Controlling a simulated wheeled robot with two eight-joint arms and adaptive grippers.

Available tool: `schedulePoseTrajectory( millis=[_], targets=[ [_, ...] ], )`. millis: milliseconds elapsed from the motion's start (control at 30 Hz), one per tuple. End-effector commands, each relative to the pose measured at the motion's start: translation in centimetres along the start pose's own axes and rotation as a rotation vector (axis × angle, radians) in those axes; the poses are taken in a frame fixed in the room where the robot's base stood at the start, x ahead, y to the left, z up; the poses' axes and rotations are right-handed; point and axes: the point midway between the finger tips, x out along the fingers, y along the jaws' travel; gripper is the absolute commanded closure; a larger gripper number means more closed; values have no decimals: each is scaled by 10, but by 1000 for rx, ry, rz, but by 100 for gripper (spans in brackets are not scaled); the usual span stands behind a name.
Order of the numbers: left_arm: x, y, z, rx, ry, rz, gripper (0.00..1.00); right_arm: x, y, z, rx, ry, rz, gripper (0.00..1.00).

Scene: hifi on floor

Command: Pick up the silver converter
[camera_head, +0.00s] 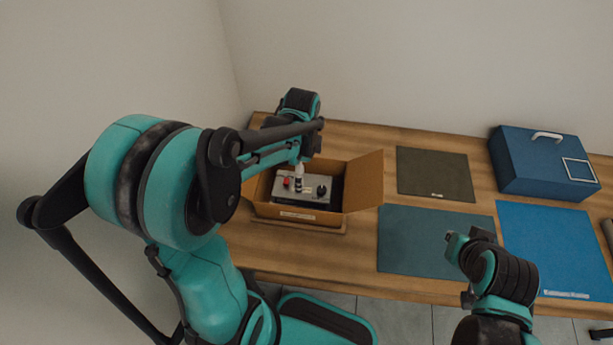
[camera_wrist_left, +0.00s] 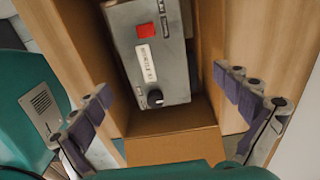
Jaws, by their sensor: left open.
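The silver converter (camera_head: 318,187), a grey metal box with a red part and a black knob on top, sits inside an open cardboard box (camera_head: 357,184) on the wooden table. In the left wrist view the converter (camera_wrist_left: 152,52) shows a red square, a white label and a black knob near its lower end. My left gripper (camera_head: 298,172) is over the cardboard box, above the converter. Its fingers are spread open in the left wrist view (camera_wrist_left: 172,92), one on each side of the box, with nothing between them gripped. My right gripper (camera_head: 458,245) hangs over the table front; its finger opening is unclear.
A dark mat (camera_head: 437,173), a teal mat (camera_head: 425,236) and a blue mat (camera_head: 553,243) lie right of the box. A blue case (camera_head: 535,160) with a pale handle stands at the back right. The cardboard flaps stand open around the converter.

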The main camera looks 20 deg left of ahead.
Motion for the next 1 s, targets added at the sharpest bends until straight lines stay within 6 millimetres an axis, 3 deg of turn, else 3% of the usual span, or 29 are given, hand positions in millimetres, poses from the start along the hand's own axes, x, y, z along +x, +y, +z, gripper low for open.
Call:
schedulePoseTrajectory(
  millis=[600, 833, 867, 1000],
  targets=[
    [77, 6, 0, 10, -1, 4, 0, 30, 0, 22, 0, 0, 0, 100],
    [77, 6, 0, 10, -1, 4, 0, 29, 0, 21, 0, 0, 0, 100],
    [77, 6, 0, 10, -1, 4, 5, 29, 0, 21, 0, 0, 0, 100],
    [77, 6, 0, 10, -1, 4, 42, 29, 0, 21, 0, 0, 0, 100]
  ],
)
